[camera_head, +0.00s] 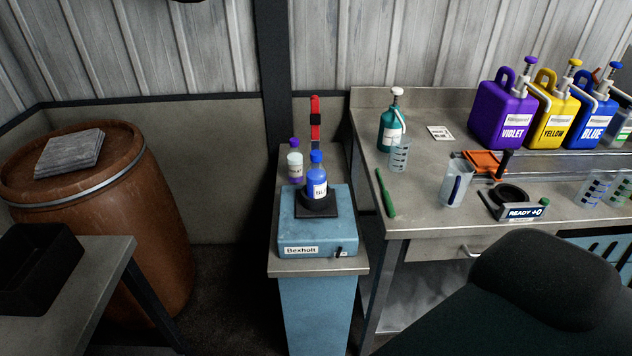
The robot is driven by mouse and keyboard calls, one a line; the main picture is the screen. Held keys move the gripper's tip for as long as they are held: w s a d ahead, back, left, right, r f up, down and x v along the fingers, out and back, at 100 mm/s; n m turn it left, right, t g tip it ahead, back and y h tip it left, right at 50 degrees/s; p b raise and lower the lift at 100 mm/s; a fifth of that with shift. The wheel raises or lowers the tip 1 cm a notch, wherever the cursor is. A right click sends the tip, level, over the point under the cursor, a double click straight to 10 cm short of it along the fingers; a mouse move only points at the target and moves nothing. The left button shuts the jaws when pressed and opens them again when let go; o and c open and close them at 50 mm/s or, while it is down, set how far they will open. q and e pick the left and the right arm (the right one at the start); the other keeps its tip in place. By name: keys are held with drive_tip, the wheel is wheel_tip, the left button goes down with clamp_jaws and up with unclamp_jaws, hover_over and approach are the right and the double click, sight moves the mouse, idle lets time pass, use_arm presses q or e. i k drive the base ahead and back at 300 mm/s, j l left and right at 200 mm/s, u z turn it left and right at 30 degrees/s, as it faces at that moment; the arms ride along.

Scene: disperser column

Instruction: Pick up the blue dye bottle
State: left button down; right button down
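The blue dye bottle (317,178) stands upright on the black pad (316,207) on top of a light-blue device (310,235) labelled Bexholt. It has a blue cap and a white label whose text is only partly readable. A paler bottle with a violet cap (295,163) stands just behind it to the left, its lower part partly hidden by the device. Neither of my grippers shows in the head view.
The Bexholt device sits on a narrow grey-topped stand (300,267). At right, a workbench (411,221) holds violet (493,126), yellow (548,123) and blue (594,130) jugs, beakers and a green pump bottle (388,131). A brown barrel (152,205) stands at left.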

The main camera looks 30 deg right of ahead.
sight(316, 172)
drive_tip(key=l+z, duration=0.15)
drive_tip(key=l, duration=0.9)
drive_tip(key=l+z, duration=0.15)
drive_tip(key=l, duration=0.95)
drive_tip(key=l+z, duration=0.15)
drive_tip(key=l, duration=0.9)
